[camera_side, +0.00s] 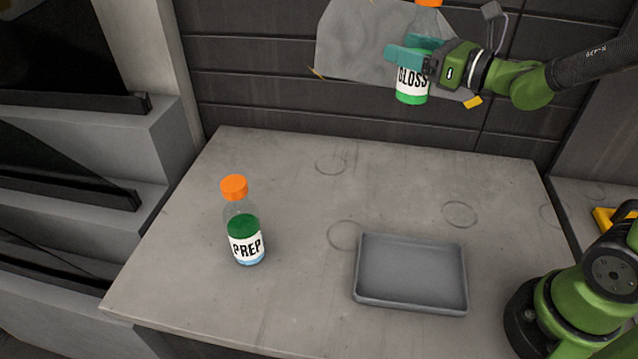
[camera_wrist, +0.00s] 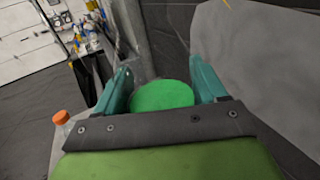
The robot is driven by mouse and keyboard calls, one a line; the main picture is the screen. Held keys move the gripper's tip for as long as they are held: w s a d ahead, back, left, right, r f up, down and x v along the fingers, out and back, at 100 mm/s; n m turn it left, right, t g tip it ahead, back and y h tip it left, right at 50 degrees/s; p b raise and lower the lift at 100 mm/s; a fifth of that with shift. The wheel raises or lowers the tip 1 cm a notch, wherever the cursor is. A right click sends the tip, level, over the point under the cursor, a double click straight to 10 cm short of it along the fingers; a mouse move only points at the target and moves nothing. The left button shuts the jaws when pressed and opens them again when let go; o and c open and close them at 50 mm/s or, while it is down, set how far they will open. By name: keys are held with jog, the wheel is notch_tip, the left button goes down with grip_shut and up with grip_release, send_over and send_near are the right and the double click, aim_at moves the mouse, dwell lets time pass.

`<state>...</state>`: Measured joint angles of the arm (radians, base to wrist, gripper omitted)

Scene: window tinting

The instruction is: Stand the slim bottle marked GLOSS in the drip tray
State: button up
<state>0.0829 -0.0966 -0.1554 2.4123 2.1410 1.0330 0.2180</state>
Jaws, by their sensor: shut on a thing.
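The slim GLOSS bottle (camera_side: 412,88) has an orange cap, a white label and a green band at its base. My gripper (camera_side: 405,58) is shut on it and holds it upright, high above the back of the table. In the wrist view the bottle shows as a green disc (camera_wrist: 162,95) between the teal fingers (camera_wrist: 165,88). The grey drip tray (camera_side: 410,273) lies empty on the table at the front right, well below and apart from the bottle.
A PREP bottle (camera_side: 244,235) with an orange cap stands upright left of the tray. The grey table (camera_side: 290,290) is otherwise clear, with faint ring marks. A dark panelled wall (camera_side: 260,85) with a grey sheet (camera_side: 350,40) is close behind the held bottle.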

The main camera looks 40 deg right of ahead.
aim_at(400, 94)
jog(key=a+f+y, duration=0.1)
jog(key=f, duration=0.1)
jog(key=a+f+n+g+y, duration=0.1)
jog(key=f, duration=0.2)
jog(key=w+a+f+n+y, duration=0.1)
jog(key=f, duration=0.1)
jog(key=shift+a+f, duration=0.2)
jog(key=shift+a, duration=0.2)
jog(key=s+a+f+n+g+y, duration=0.4)
jog(key=a+f+n+g+y, duration=0.1)
jog(key=a+f+g+y, duration=0.15)
jog(key=s+a+f+n+g+y, duration=0.1)
jog(key=s+a+f+n+g, duration=0.15)
jog(key=s+n+g, duration=0.35)
jog(key=s+a+f+n+g+y, duration=0.1)
jog(key=s+a+n+g+y, duration=0.1)
jog(key=s+a+n+g, duration=0.4)
jog(key=shift+s+d+f+m+g, duration=0.15)
jog(key=shift+s+d+f+m, duration=0.15)
jog(key=shift+f, duration=0.8)
jog(key=shift+s+d+f+m+g, duration=0.2)
jog(key=shift+f+m, duration=0.25)
jog(key=shift+f, duration=0.7)
jog(key=shift+s+d+f+m+g, duration=0.1)
jog(key=shift+s+d+f+m, duration=0.2)
jog(key=shift+f, duration=0.8)
jog(key=shift+w+f, duration=0.1)
jog(key=o, duration=1.3)
